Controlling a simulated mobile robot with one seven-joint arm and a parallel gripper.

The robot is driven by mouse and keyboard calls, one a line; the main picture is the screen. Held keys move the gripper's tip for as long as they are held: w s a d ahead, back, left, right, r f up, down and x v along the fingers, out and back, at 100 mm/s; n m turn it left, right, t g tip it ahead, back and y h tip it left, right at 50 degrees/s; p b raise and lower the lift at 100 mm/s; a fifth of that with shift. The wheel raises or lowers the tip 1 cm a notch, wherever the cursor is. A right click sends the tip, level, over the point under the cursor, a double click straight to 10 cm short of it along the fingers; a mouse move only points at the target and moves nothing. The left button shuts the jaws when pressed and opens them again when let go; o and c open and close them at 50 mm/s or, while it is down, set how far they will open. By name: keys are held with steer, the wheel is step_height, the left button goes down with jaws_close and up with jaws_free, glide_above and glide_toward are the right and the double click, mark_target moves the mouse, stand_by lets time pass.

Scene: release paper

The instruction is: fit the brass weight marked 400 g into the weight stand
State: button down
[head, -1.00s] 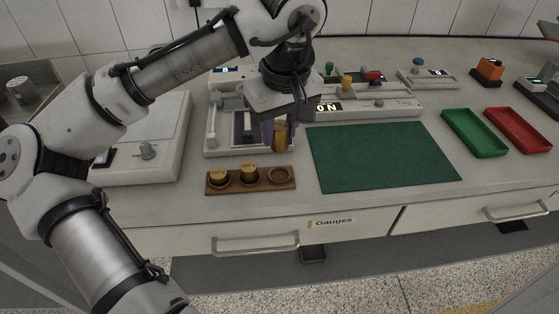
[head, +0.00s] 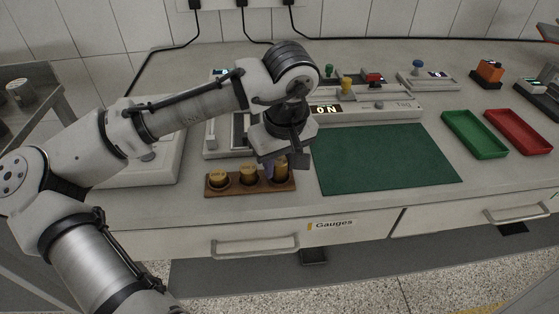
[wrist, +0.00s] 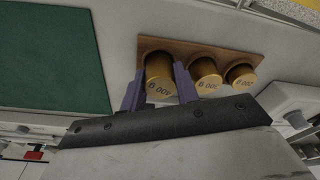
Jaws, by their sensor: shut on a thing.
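The weight stand is a brown wooden block (head: 236,190) with a row of round holes. Two brass weights (head: 219,178) (head: 248,172) stand in its left and middle holes. My gripper (head: 275,165) is shut on the brass weight marked 400 g (head: 282,168), upright at the stand's right-hand hole. In the wrist view this weight (wrist: 160,88) sits between the two purple fingers, beside the other two weights (wrist: 206,78) (wrist: 241,78) on the stand (wrist: 180,46). The hole under it is hidden, so I cannot tell whether it is fully seated.
A green mat (head: 385,160) lies right of the stand. A green tray (head: 474,134) and a red tray (head: 517,132) are farther right. A white device with a lit display (head: 370,107) stands behind the mat. The drawer front labelled Gauges (head: 330,224) is below the counter edge.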

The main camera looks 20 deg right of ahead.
steer(key=c, duration=1.1)
jaws_free()
steer(key=shift+o, duration=0.2)
step_height(320, 180, up, 12)
steer(key=s, duration=0.1)
steer(key=shift+s+p, duration=0.35)
